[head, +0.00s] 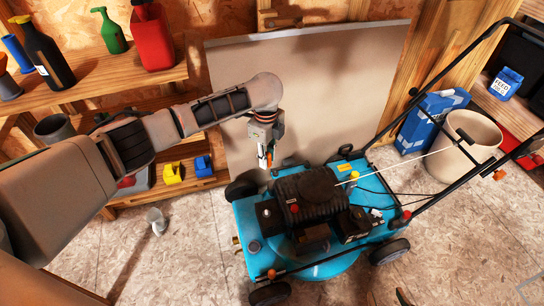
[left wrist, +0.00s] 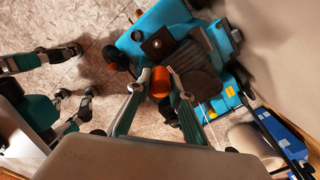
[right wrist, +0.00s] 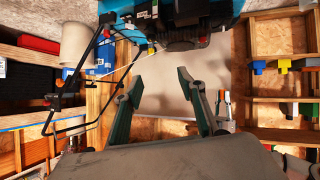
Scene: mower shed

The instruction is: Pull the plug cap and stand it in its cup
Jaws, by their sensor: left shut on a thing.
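My left gripper (head: 266,162) reaches over the back left of the blue mower (head: 325,255). In the left wrist view it is shut on a rounded orange piece (left wrist: 159,83), likely the plug cap. The head view shows only a little orange between the fingers. I cannot tell whether the piece touches the mower. A round dark cup-like part (head: 254,246) sits at the mower's left side; I cannot tell whether it is the cup. In the right wrist view my right gripper (right wrist: 160,82) has its fingers apart with nothing between them.
A shelf (head: 130,72) with bottles stands at the left. A pale board (head: 310,95) leans behind the mower. The mower's handle and a beige bin (head: 466,150) are at the right.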

